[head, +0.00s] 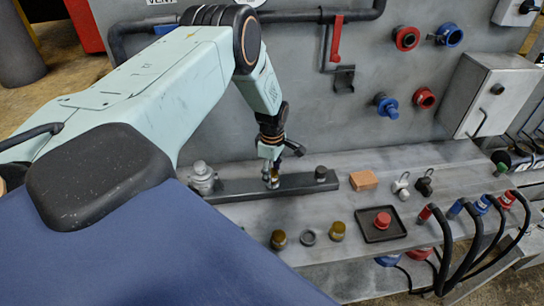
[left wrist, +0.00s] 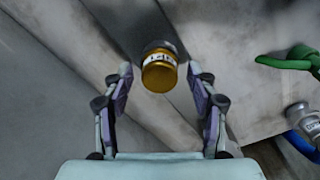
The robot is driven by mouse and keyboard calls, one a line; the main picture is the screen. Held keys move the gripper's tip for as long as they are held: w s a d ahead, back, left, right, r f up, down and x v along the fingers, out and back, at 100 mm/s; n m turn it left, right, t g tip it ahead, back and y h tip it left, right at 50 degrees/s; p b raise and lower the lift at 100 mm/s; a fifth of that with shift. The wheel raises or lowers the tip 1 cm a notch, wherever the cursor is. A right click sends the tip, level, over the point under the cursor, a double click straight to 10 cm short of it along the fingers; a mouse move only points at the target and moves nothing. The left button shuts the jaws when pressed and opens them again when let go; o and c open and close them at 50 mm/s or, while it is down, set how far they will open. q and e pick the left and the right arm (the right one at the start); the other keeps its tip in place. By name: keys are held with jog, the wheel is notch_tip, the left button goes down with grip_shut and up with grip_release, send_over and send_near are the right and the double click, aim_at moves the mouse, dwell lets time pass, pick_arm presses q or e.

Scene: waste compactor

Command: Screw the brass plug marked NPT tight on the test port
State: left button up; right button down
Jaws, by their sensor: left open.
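In the left wrist view a brass plug (left wrist: 158,74) with a pale marked band sits on a darker round fitting; the letters are too small to read surely. My left gripper (left wrist: 159,84) is open, its fingers on either side of the plug, with gaps visible at both sides. In the head view my left gripper (head: 271,171) points down over the same brass plug (head: 272,183), which stands on a dark bar (head: 225,192). The fitting under the plug, seemingly the test port, is mostly hidden. My right gripper is in neither view.
A grey fitting (head: 202,178) and a dark capped fitting (head: 320,173) stand at the bar's ends. Two brass pieces (head: 279,239) (head: 337,230), a dark ring (head: 308,238), a tray with a red cap (head: 383,239) and a wooden block (head: 364,180) lie nearby on the bench.

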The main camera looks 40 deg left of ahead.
pick_arm(q)
jog(key=n, duration=1)
jog(key=shift+c, duration=0.6)
jog(key=c, duration=1.1)
jog(key=m+b, duration=0.1)
jog(key=m, duration=0.3)
jog(key=shift+f, duration=0.1)
grip_shut()
jog(key=shift+m, duration=0.5)
